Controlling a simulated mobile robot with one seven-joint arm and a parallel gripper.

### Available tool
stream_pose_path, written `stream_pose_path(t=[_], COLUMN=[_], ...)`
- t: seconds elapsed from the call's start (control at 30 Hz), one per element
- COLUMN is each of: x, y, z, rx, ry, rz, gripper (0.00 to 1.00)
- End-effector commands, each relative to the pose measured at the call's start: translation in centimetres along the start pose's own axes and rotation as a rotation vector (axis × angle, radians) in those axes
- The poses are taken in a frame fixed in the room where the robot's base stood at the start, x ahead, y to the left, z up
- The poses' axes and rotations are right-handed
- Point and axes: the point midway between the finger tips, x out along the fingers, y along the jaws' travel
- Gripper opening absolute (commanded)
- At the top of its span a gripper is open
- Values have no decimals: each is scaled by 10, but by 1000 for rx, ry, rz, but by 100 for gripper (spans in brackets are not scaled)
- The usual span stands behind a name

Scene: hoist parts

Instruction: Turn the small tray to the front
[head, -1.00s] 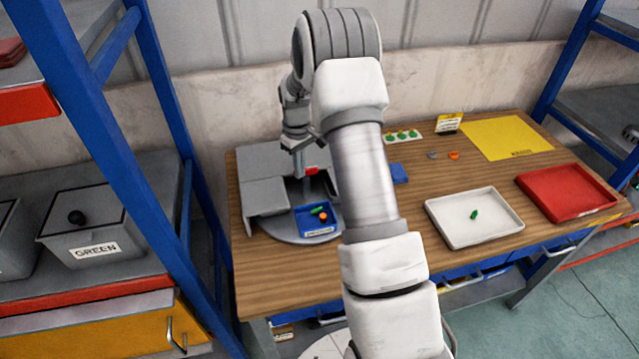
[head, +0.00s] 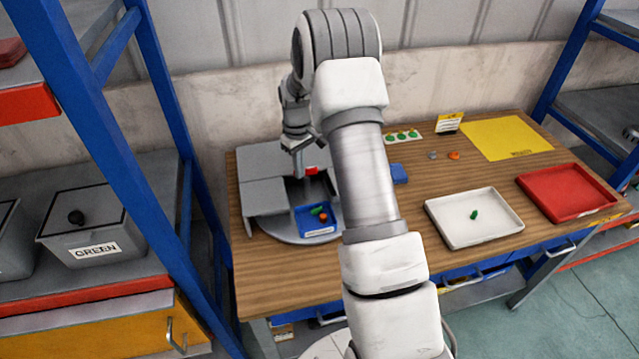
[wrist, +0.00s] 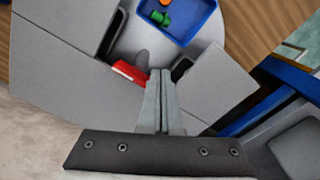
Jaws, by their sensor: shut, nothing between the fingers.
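The small blue tray (head: 318,221) sits at the front of a round grey turntable (head: 290,236) and holds a green part and an orange part. It also shows at the top of the wrist view (wrist: 203,28). A grey housing (head: 263,190) stands around the back and sides of the turntable. A red block (wrist: 130,72) is beside my fingers, and I cannot tell whether they touch it. My gripper (wrist: 160,78) is shut and empty, pointing down at the turntable between the housing's grey panels. In the head view my arm hides part of the turntable's right side.
A white tray (head: 440,214) with a green part and a red tray (head: 532,182) stand on the right of the wooden table. A yellow mat (head: 505,138) lies behind them. A blue rack post (head: 95,120) rises at the left. The table's front left is clear.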

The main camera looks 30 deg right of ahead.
Motion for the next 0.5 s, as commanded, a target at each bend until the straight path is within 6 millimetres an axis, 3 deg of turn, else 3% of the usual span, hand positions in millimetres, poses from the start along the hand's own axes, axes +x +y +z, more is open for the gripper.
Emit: stream_pose_path(t=[0.5], x=[4], y=[0], z=[0], rx=[0], ry=[0], rz=[0], gripper=[0])
